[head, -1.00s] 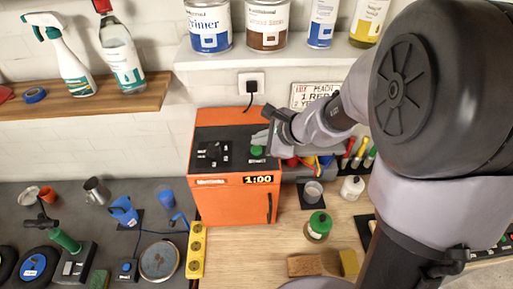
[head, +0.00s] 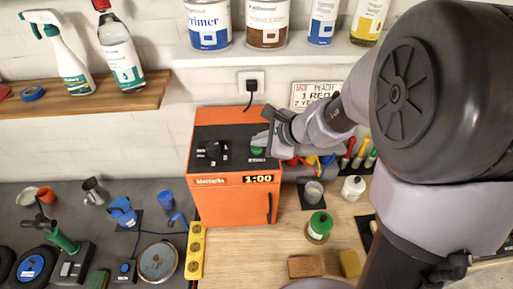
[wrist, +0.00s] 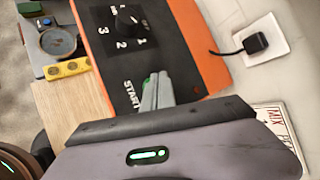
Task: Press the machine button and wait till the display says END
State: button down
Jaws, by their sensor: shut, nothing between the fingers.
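The orange machine (head: 232,208) stands against the wall with a black top panel; it also shows in the wrist view (wrist: 204,60). Its front display (head: 258,179) reads 1:00. The green button (head: 257,152) is on the right of the top panel. In the wrist view it is mostly hidden behind the fingers, by the word START. My gripper (head: 262,140) is shut and empty, its fingertips at the button; the fingers also show in the wrist view (wrist: 157,84). I cannot tell whether they touch or press the button.
A black dial (head: 213,153) with numbers sits left of the button. A yellow power strip (head: 195,250) lies at the machine's left. The shelf with cans (head: 267,55) is above.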

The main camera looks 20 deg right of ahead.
aim_at(259, 149)
jog(key=shift+f+b, duration=0.45)
jog(key=shift+b, duration=0.1)
dwell(0.4)
jog(key=shift+r, duration=0.15)
jog(key=shift+r+p, duration=0.65)
jog(key=shift+r, duration=0.05)
notch_tip(259, 149, up, 5)
jog(key=p, duration=0.4)
jog(key=shift+r, duration=0.1)
dwell(0.6)
